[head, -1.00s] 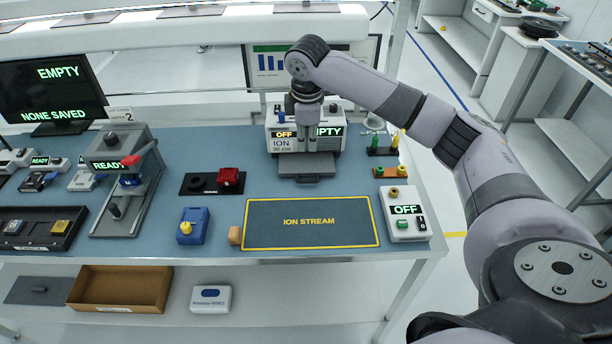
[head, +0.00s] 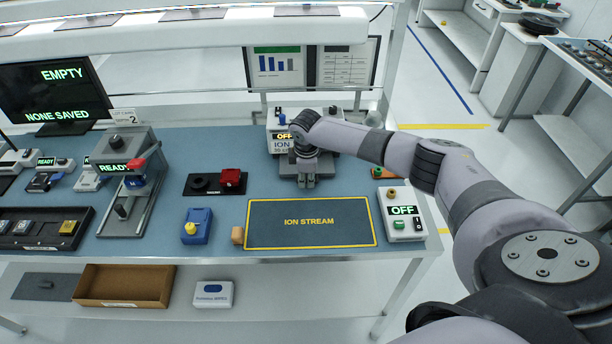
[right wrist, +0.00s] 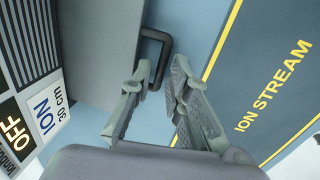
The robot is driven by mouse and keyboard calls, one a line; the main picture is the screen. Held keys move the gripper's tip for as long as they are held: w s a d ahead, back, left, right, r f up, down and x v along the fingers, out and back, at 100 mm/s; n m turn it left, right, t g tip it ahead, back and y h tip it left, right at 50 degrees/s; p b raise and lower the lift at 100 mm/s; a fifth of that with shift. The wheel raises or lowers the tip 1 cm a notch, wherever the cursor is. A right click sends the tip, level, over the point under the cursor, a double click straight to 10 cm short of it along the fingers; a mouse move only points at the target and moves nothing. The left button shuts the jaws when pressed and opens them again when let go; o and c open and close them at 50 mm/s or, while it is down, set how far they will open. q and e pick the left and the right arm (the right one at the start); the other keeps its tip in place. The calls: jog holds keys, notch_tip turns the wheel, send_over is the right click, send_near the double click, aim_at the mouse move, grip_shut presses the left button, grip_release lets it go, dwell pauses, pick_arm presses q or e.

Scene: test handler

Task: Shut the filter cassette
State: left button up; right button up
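The filter cassette (right wrist: 100,45) is a flat grey drawer standing out from the front of the ion blower (head: 280,145). It also shows in the head view (head: 284,170), partly behind my right gripper. Its dark U-shaped handle (right wrist: 165,43) sticks out from its front edge. My right gripper (head: 306,184) points down in front of the cassette. In the right wrist view its fingers (right wrist: 160,72) are apart, with the handle's near end between or just beyond the tips. I cannot tell whether they touch it. My left gripper is out of view.
The ION STREAM mat (head: 310,238) lies in front and is bare. A control box reading OFF (head: 402,212) stands to its right.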

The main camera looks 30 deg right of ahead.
jog(key=shift+f, duration=0.1)
jog(key=shift+c, duration=0.5)
grip_shut()
jog(key=shift+w, duration=0.1)
